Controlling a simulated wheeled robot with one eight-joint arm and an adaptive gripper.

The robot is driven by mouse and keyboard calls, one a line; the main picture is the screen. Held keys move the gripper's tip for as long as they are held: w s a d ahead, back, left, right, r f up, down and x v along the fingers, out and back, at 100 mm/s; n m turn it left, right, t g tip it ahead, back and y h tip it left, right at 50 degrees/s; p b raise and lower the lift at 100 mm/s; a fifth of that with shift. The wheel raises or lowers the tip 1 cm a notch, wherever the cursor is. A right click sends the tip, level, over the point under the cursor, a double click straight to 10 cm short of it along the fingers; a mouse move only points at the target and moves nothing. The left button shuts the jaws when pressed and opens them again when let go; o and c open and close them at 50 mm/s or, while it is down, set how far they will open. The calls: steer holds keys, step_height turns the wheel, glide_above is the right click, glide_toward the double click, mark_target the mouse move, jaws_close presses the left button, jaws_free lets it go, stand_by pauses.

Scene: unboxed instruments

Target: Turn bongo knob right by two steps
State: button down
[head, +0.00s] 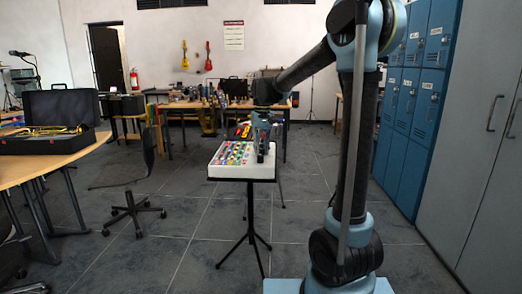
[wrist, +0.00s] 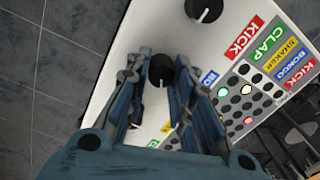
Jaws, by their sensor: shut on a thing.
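The drum machine (head: 240,172) is a white box with colored pads and labels, on a black stand in the head view. My gripper (head: 262,150) is over its right side. In the wrist view my gripper (wrist: 161,84) is shut around a black round knob (wrist: 160,70), with one finger on each side. A small blue label (wrist: 208,77) beside this knob is partly hidden by the right finger; it looks like the bongo label. Another black knob (wrist: 204,9) with a white pointer line is at the top edge. A dark knob-like part shows behind the left finger.
Colored labels (wrist: 258,47) and a grid of round buttons (wrist: 240,100), a few lit, lie right of the knobs. A table with an open case (head: 50,142) and an office chair (head: 130,185) stand left. Blue lockers (head: 412,110) stand right.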

steer(key=shift+w, duration=0.1)
steer(key=c, duration=1.4)
jaws_free()
step_height(320, 180, up, 12)
steer(key=shift+d, duration=0.2)
steer(key=shift+w, duration=0.1)
